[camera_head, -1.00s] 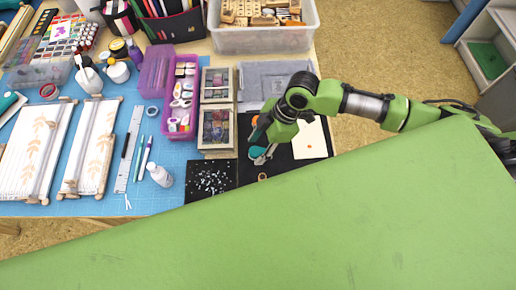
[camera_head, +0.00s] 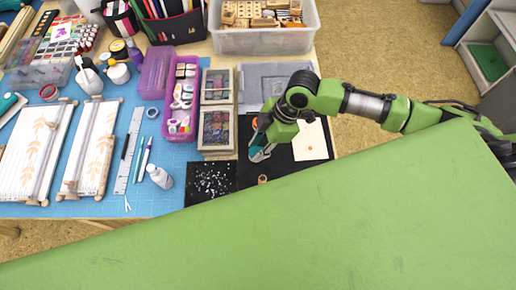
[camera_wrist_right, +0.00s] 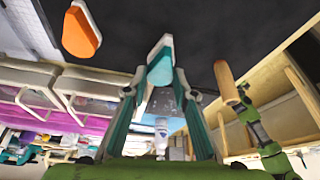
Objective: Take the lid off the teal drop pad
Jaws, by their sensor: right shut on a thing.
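The teal drop pad (camera_wrist_right: 161,68) has a teal face and a pale side, and shows between my fingertips in the right wrist view, over the black mat (camera_head: 285,168). My right gripper (camera_head: 260,153) is shut on it; its fingers show in the right wrist view (camera_wrist_right: 159,88). I cannot tell whether the fingers hold the lid alone, or whether the lid has parted from the base. In the head view the gripper mostly hides the pad. My left gripper is not in view.
An orange drop pad (camera_wrist_right: 80,33) and a small wooden stamp (camera_wrist_right: 226,82) are close by on the mat. A white card (camera_head: 311,140) lies to the right. Wooden boxes (camera_head: 216,128) stand to the left, and a grey tray (camera_head: 262,76) lies behind.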

